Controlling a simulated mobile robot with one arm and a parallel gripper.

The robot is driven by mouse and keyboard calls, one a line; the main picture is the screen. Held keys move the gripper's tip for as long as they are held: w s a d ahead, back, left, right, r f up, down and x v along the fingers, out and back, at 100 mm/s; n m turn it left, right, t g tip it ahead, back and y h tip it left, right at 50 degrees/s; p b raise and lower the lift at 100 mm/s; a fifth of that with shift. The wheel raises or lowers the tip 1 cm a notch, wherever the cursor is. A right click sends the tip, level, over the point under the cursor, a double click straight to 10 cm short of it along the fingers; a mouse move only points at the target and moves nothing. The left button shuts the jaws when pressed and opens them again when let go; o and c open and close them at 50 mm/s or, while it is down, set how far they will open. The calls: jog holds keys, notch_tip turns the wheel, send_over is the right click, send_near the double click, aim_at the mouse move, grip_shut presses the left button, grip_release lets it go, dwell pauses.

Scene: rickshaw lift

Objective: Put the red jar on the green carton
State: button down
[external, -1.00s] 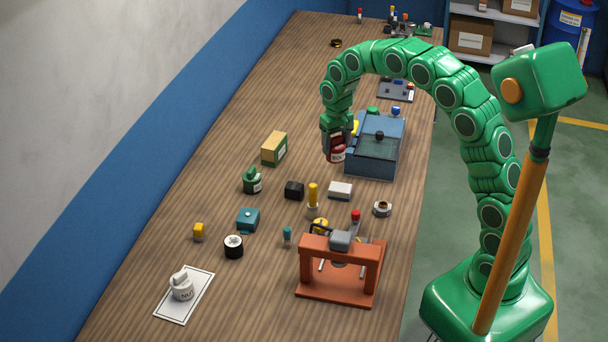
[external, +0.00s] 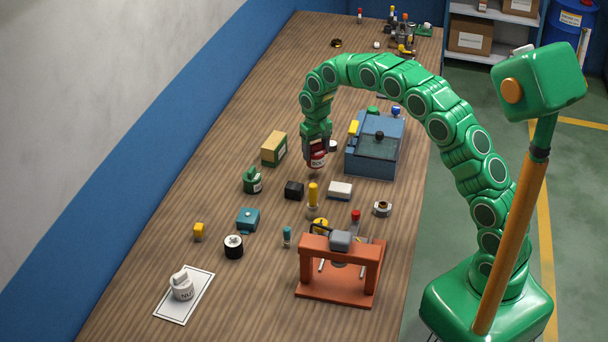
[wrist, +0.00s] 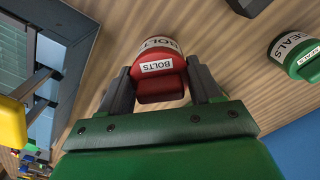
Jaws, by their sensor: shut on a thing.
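The red jar (external: 318,159), labelled BOLTS, is held by my gripper (external: 316,152) above the table; it also shows in the wrist view (wrist: 158,62) between the two fingers. My gripper (wrist: 163,85) is shut on it. The green carton (external: 274,149), a box with a tan top and green on its side, stands on the table to the left of my gripper and apart from it. I cannot make out the carton in the wrist view.
A green jar labelled SEALS (wrist: 295,55) stands left of my gripper in the external view (external: 252,181). A blue case (external: 374,155) is close on the right. A black block (external: 294,190), a white block (external: 340,190) and an orange press frame (external: 341,270) are nearer the camera.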

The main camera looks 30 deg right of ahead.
aim_at(313, 158)
jog(key=shift+w+a+f, duration=0.15)
jog(key=shift+w+f, duration=0.3)
jog(key=shift+f, duration=1.55)
jog(key=shift+f, duration=0.15)
jog(key=shift+c, duration=1)
grip_release()
notch_tip(313, 158, up, 11)
jog(key=shift+w+r, duration=0.15)
jog(key=shift+r, duration=0.55)
